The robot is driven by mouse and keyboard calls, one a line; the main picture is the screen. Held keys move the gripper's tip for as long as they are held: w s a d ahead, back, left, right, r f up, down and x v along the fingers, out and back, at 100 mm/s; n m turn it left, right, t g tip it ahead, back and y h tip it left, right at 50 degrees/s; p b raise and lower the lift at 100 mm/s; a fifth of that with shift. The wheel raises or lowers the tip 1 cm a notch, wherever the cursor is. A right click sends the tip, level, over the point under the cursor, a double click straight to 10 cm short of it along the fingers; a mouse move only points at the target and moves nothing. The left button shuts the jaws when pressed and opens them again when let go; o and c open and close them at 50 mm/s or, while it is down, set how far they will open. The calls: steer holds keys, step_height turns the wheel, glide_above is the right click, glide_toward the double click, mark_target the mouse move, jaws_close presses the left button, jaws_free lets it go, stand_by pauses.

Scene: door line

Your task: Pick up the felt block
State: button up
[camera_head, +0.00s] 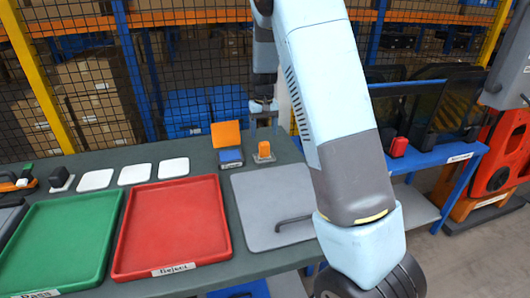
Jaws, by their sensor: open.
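My gripper (263,128) is at the back of the bench, pointing down, with its jaws apart. It is small in the view. A small orange block (264,148) stands upright on a pale pad just below the jaws; I see nothing held. A dark block (59,175) sits on another pale pad at the left. No label names the felt block, and I cannot tell from texture which block is felt.
A green tray (62,238) marked Pass and a red tray (174,230) marked Reject lie in front. Several white pads (134,173) stand behind them. A blue item with an orange panel (226,135) is left of the orange block. A grey panel (262,190) has a dark handle.

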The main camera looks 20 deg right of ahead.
mark_target(264, 143)
steer(key=shift+d+f, duration=0.1)
steer(key=shift+f, duration=3.4)
steer(key=shift+c, duration=0.3)
steer(key=c, duration=1)
steer(key=shift+r, duration=0.15)
